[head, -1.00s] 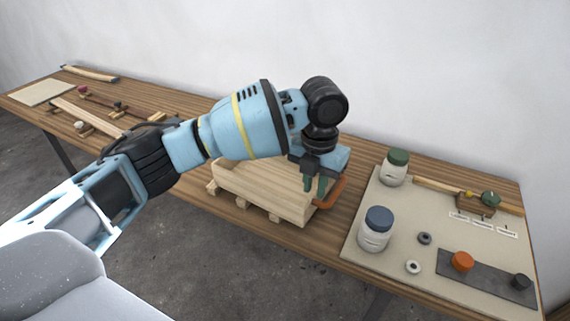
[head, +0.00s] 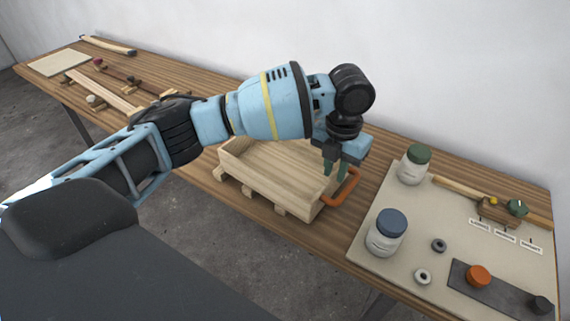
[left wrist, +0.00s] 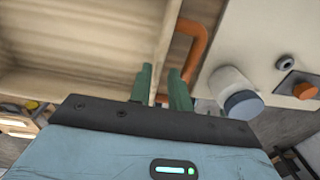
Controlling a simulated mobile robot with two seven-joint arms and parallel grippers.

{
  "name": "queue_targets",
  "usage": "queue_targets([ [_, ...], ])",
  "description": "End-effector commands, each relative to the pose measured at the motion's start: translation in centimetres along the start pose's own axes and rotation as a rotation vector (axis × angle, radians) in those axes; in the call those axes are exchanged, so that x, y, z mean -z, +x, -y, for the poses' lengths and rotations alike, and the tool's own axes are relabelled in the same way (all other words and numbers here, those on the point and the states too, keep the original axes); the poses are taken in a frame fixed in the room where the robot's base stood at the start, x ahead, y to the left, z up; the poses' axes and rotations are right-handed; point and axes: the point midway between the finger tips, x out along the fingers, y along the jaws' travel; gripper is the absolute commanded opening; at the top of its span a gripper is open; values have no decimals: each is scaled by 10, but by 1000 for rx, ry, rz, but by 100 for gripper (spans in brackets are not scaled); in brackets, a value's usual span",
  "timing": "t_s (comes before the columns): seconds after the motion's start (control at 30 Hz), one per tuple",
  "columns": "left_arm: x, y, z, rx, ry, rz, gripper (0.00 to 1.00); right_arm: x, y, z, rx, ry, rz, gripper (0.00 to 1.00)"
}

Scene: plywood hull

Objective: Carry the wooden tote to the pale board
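The wooden tote (head: 262,184), a pale slatted box with an orange handle (head: 341,192) on its right end, stands on the workbench in the middle of the head view. My left gripper (head: 335,170) is over the tote's right end, near the handle. In the left wrist view its two green fingers (left wrist: 161,88) are apart. The tote's end wall (left wrist: 163,45) runs toward the gap between them, with the handle beside the right finger; contact cannot be told. A pale board (head: 58,62) lies flat at the bench's far left. My right gripper is out of view.
A beige mat (head: 400,270) on the right carries a blue-lidded jar (head: 387,232), a green-lidded jar (head: 415,165), small rings and an orange knob (head: 478,276). Wooden strips (head: 105,92) and small tools lie between tote and pale board. A wall stands behind the bench.

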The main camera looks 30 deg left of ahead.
Motion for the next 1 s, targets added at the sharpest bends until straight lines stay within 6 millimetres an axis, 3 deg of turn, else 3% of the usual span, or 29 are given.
queue_targets([
  [0.43,0,49,-2,0,0,0,19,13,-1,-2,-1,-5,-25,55],
  [0.7,0,51,-2,0,0,0,19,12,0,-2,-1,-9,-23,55],
  [0.83,0,51,-2,0,0,-1,2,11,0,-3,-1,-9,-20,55],
  [1.0,0,51,-2,0,0,-1,0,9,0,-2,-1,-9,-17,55],
])
